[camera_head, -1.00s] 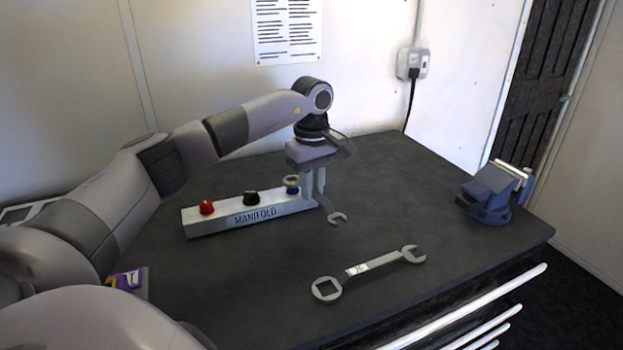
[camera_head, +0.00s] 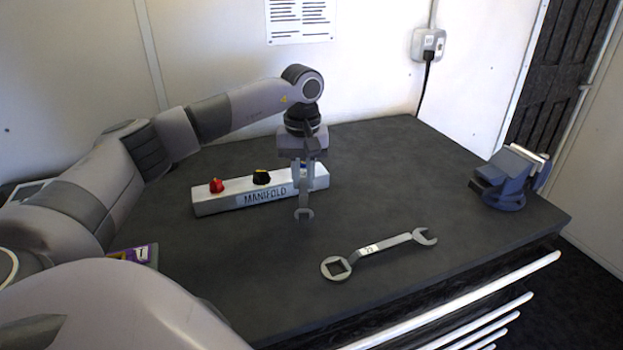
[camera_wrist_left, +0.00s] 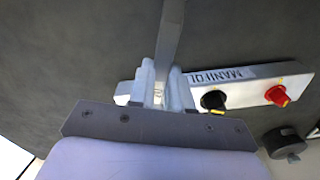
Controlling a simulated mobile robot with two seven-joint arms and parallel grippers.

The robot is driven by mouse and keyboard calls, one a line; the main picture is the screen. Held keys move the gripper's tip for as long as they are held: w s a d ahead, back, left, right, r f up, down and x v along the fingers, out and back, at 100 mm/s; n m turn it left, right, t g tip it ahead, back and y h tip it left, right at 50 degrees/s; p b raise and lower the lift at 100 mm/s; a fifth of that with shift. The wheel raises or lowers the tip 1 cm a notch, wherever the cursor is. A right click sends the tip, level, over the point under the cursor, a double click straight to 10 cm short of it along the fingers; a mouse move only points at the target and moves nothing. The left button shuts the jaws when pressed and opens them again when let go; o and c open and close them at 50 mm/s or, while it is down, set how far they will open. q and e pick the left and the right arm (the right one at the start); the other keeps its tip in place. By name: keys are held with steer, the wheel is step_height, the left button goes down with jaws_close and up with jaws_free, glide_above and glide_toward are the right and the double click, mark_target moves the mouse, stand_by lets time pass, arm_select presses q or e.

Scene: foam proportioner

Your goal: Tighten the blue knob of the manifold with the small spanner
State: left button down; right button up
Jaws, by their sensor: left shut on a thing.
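My left gripper (camera_head: 301,168) is above the right end of the grey manifold (camera_head: 230,202) and shut on the small spanner (camera_head: 304,212). The spanner's open jaw hangs down in front of the manifold's front face. In the left wrist view, the spanner shaft (camera_wrist_left: 170,35) runs up out of the picture from between the fingers (camera_wrist_left: 161,88). The red knob (camera_head: 216,186) and black knob (camera_head: 261,177) are in clear sight. The blue knob is almost wholly hidden behind the gripper, so I cannot tell whether the spanner touches it. My right gripper is not in view.
A larger spanner (camera_head: 385,246) lies on the dark worktop (camera_head: 420,185), nearer the front. A blue vise (camera_head: 505,180) stands at the right edge. A purple and yellow item (camera_head: 140,253) lies at left, partly behind my arm. The worktop right of the manifold is clear.

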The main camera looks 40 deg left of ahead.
arm_select(q)
steer(key=shift+s+a+r+m+p, duration=0.1)
steer(key=shift+s+a+m+p, duration=0.3)
steer(key=shift+m, duration=0.3)
steer(key=shift+s+a+m, duration=0.35)
steer(key=shift+a+m, duration=0.4)
steer(key=shift+m, duration=0.35)
steer(key=shift+s+a+m+p, duration=0.2)
steer(key=shift+a+m+p, duration=0.45)
steer(key=shift+m, duration=0.35)
steer(key=shift+s+a+m, duration=0.1)
steer(key=shift+a+m, duration=0.5)
steer(key=shift+m, duration=0.3)
steer(key=shift+d, duration=0.1)
steer(key=shift+d+n, duration=0.6)
steer(key=shift+n, duration=0.3)
steer(key=shift+r, duration=2.85)
